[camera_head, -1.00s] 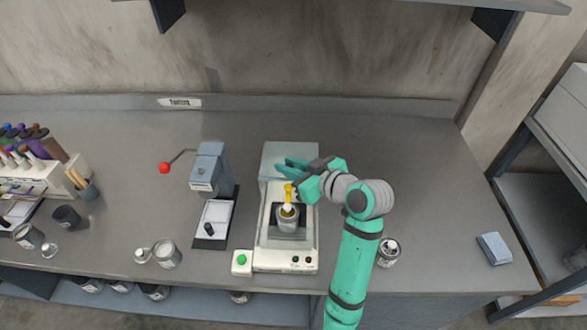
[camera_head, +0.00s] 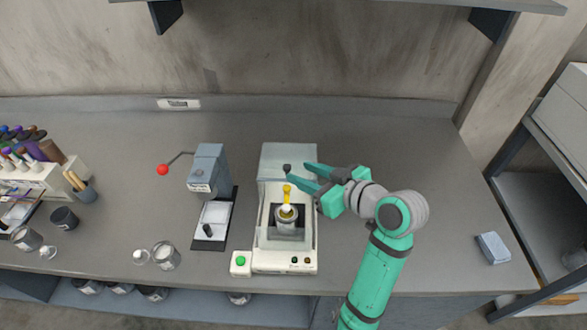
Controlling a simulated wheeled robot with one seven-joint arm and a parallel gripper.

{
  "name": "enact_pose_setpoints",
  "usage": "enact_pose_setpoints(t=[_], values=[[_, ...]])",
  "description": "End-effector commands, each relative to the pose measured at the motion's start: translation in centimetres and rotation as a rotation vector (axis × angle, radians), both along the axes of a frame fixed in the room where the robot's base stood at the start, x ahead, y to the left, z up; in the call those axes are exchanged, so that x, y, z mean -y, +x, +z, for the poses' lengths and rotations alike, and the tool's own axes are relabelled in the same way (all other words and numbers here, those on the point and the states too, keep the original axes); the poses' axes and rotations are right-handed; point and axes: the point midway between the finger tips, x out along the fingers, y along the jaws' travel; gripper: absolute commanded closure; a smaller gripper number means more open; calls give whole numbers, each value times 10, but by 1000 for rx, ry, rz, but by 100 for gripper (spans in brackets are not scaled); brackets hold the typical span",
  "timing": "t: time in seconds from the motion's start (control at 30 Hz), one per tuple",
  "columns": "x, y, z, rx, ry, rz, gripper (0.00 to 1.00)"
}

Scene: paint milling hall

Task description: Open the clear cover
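The white machine (camera_head: 265,262) stands in the middle of the bench. Its clear cover (camera_head: 288,155) shows as a pale, see-through panel at the back of the machine, with a dark knob (camera_head: 287,168) at its front edge. It looks raised, but its exact angle is hard to tell. In front of it a grey can (camera_head: 287,214) sits in the machine's bay, with a yellow and white part (camera_head: 287,194) above it. My gripper (camera_head: 299,174) is to the right of the knob, its two teal fingers apart with nothing seen between them. Contact with the cover cannot be told.
A grey press (camera_head: 208,170) with a red-balled lever (camera_head: 163,170) stands left of the machine. A green button (camera_head: 240,261) is at the machine's front left. Cans and a marker rack (camera_head: 75,165) are farther left. A grey-blue block (camera_head: 493,247) lies at the right; the back right bench is clear.

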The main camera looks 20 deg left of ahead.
Motion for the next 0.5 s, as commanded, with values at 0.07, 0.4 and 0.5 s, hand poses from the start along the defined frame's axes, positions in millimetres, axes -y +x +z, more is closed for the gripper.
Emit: enact_pose_setpoints(t=[0.07,0.4,0.5], values=[[11,-5,5,1,0,-2,63],[31,-14,14,0,0,0,63],[31,-14,14,0,0,0,63]])
